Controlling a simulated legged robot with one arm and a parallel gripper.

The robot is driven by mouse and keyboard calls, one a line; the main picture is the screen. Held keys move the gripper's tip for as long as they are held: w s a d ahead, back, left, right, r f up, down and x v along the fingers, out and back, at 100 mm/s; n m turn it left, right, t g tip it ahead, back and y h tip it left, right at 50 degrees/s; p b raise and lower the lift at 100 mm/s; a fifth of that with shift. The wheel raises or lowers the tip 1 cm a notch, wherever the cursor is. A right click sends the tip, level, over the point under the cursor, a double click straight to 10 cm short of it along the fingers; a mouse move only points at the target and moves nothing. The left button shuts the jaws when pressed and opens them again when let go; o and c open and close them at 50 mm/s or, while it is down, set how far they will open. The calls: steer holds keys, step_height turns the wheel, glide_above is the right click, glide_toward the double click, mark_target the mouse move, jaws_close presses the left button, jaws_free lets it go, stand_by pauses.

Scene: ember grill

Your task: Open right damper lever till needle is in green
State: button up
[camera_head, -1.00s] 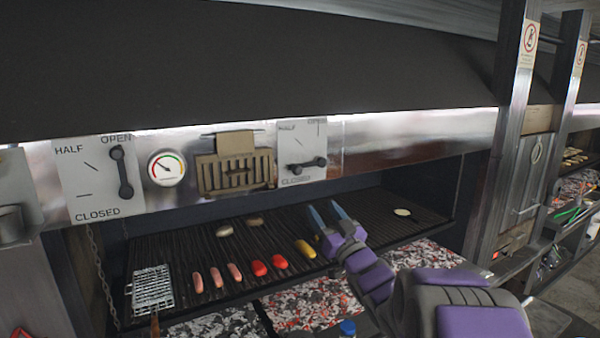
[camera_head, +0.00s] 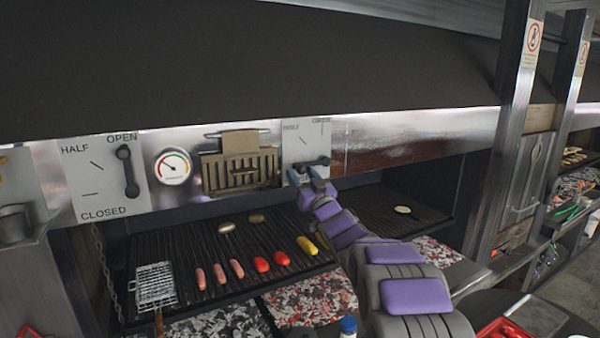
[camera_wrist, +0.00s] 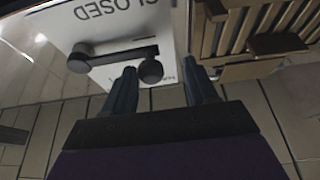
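The right damper plate (camera_head: 318,132) carries a dark lever (camera_head: 316,162). The lever lies about level, near the CLOSED marking seen upside down in the wrist view. My gripper (camera_head: 304,176) is at the lever's left end in the head view, partly hiding it. In the wrist view, the two fingers (camera_wrist: 162,78) are spread apart, with the round knob (camera_wrist: 151,70) between or just beyond their tips; contact is unclear. The gauge (camera_head: 172,167) has its needle pointing up and left; the colour under its tip is too small to tell.
The left damper lever (camera_head: 128,172) stands near upright by OPEN. A slotted vent (camera_head: 240,170) sits immediately left of the right plate. Below is a grill grate (camera_head: 200,245) with sausages and other food. A dark hood (camera_head: 250,70) overhangs above.

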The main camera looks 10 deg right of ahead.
steer(key=shift+w+a+r, duration=0.1)
steer(key=shift+w+r, duration=0.05)
steer(key=shift+w, duration=0.2)
steer(key=shift+w+d+r, duration=0.1)
steer(key=shift+w+d, duration=0.2)
steer(key=shift+d, duration=0.65)
steer(key=shift+a, duration=0.75)
steer(key=c, duration=0.5)
steer(key=shift+w+d, duration=0.1)
steer(key=shift+d, duration=0.2)
steer(key=c, duration=0.4)
jaws_close()
steer(key=shift+a, duration=0.1)
